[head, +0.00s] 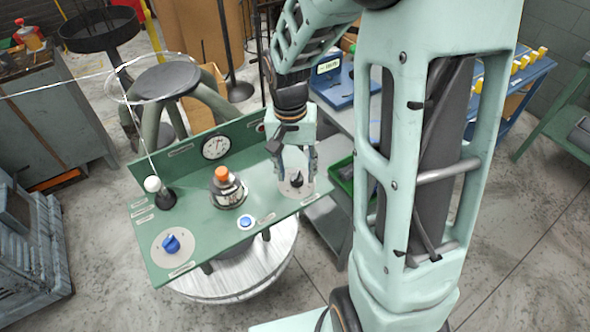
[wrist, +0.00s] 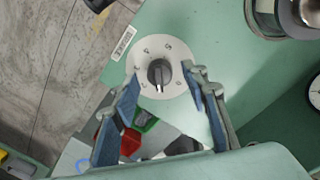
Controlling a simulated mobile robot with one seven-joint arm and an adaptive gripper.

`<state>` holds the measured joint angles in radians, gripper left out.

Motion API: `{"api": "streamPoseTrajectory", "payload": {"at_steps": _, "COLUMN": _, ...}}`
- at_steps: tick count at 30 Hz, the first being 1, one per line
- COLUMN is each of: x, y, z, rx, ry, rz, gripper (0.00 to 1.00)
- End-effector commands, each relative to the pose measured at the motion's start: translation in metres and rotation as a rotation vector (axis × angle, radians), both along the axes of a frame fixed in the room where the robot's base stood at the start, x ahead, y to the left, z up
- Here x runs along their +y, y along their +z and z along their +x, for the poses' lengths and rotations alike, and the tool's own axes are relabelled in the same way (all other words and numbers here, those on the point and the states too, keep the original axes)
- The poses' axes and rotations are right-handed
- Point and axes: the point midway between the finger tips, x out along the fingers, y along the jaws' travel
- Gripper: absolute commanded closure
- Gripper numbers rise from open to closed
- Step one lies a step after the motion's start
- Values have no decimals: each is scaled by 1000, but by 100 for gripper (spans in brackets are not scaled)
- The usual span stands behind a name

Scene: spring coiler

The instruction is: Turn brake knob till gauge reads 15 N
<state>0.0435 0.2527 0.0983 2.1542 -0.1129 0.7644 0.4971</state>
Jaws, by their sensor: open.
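A dark knob (head: 297,180) with a pale round dial stands at the right end of the green panel (head: 205,262). In the wrist view the knob (wrist: 159,73) shows a white mark toward the bottom of the picture. My gripper (head: 296,172) is open above this knob, one finger on each side. In the wrist view the fingertips of my gripper (wrist: 161,80) appear apart from the knob. A round white gauge (head: 215,146) is on the upright back board; its reading is too small to tell. A blue knob (head: 171,243) sits on another round plate at the left.
An orange-capped device (head: 228,188) and a blue button (head: 246,222) stand mid-panel. A white-topped lever (head: 153,185) is at the left, near a thin wire. A green bin (head: 343,176) lies just right of the panel. The panel's front strip is mostly clear.

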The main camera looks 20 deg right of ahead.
Motion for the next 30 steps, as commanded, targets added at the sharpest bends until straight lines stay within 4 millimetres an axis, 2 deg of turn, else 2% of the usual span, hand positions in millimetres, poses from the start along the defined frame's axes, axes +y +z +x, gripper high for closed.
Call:
{"api": "streamPoseTrajectory", "payload": {"at_steps": 4, "x": -1, "y": -9, "z": 0, "rx": -1, "ry": 0, "rz": 0, "gripper": 59}}
{"api": "streamPoseTrajectory", "payload": {"at_steps": 12, "x": -1, "y": -10, "z": 0, "rx": -1, "ry": 0, "rz": 0, "gripper": 59}}
{"api": "streamPoseTrajectory", "payload": {"at_steps": 24, "x": -1, "y": -10, "z": 0, "rx": -2, "ry": 0, "rz": -1, "gripper": 100}}
{"api": "streamPoseTrajectory", "payload": {"at_steps": 30, "x": -1, "y": -10, "z": 0, "rx": -2, "ry": 14, "rz": -1, "gripper": 100}}
